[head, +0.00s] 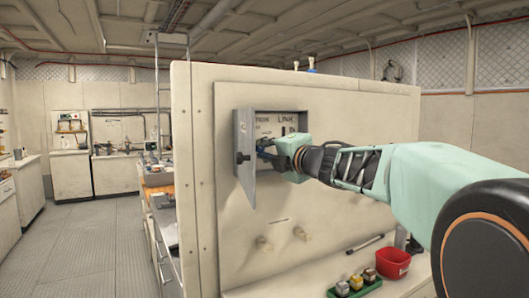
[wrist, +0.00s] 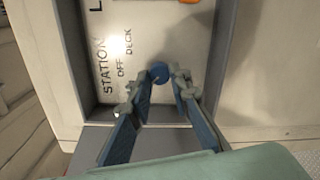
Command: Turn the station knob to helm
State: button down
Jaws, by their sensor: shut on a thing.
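The station knob (wrist: 158,72) is small, round and blue, on a white panel (wrist: 112,22) in a grey recessed box. Beside it I read STATION, OFF and DECK; no helm label is readable. My gripper (wrist: 160,84) is shut on the knob, with one fingertip on each side. The knob's pointer direction cannot be made out. In the head view my gripper (head: 268,150) reaches into the open box from the right and hides the knob there. The box's grey door (head: 245,153) hangs open on the left.
An orange part (wrist: 190,1) shows at the panel's edge. A red bin (head: 393,263), a green tray (head: 333,293) with small items and a black rod (head: 365,243) are lower right. Open floor (head: 90,240) lies left.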

dwell(0.3)
jog(key=c, duration=1.8)
grip_release()
jog(key=shift+o, duration=0.2)
jog(key=v, duration=0.7)
jog(key=shift+s+d, duration=0.15)
jog(key=shift+s, duration=0.05)
